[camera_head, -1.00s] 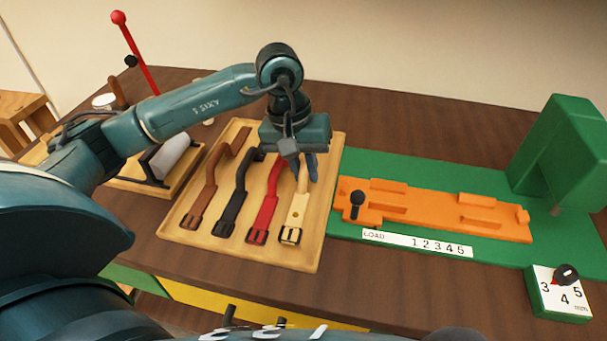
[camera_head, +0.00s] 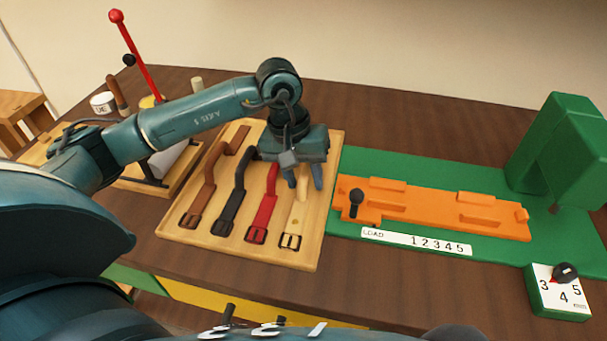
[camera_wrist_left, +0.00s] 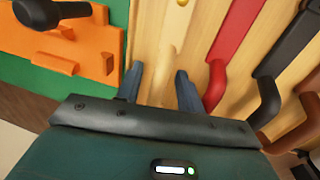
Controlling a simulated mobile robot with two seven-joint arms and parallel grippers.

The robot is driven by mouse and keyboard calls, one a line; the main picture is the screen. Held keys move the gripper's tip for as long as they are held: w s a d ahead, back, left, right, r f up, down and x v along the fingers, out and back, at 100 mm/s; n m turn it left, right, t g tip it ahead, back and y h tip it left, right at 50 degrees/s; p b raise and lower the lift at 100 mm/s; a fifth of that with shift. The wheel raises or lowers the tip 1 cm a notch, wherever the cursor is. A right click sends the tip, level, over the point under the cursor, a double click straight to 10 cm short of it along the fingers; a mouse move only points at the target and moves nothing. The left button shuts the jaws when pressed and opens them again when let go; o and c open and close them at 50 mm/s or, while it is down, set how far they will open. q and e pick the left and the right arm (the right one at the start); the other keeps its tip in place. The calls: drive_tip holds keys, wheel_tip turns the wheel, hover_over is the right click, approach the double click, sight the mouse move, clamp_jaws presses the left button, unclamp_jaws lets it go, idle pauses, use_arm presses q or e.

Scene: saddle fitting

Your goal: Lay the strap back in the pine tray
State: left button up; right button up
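The pine tray (camera_head: 180,231) lies on the table with several straps side by side in it. The cream strap (camera_head: 293,225) is the rightmost, its dark buckle toward the near edge. It lies flat in the tray, and its far part is hidden under my left gripper. My left gripper (camera_head: 304,184) points down over that far part, fingers apart. In the left wrist view the cream strap (camera_wrist_left: 171,42) runs up between the two spread fingers (camera_wrist_left: 160,84), with nothing gripped. My right gripper is not in view.
Red (camera_head: 262,205), black (camera_head: 233,200) and brown (camera_head: 203,195) straps lie left of the cream one. An orange fixture (camera_head: 440,207) on a green base (camera_head: 350,165) stands right of the tray. A red-knobbed lever (camera_head: 135,55) rises at the back left.

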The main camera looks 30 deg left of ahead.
use_arm(q)
wheel_tip(320, 180, up, 12)
drive_tip(key=a, duration=0.2)
drive_tip(key=shift+s+b, duration=0.3)
drive_tip(key=shift+b, duration=0.1)
drive_tip(key=shift+a, duration=0.1)
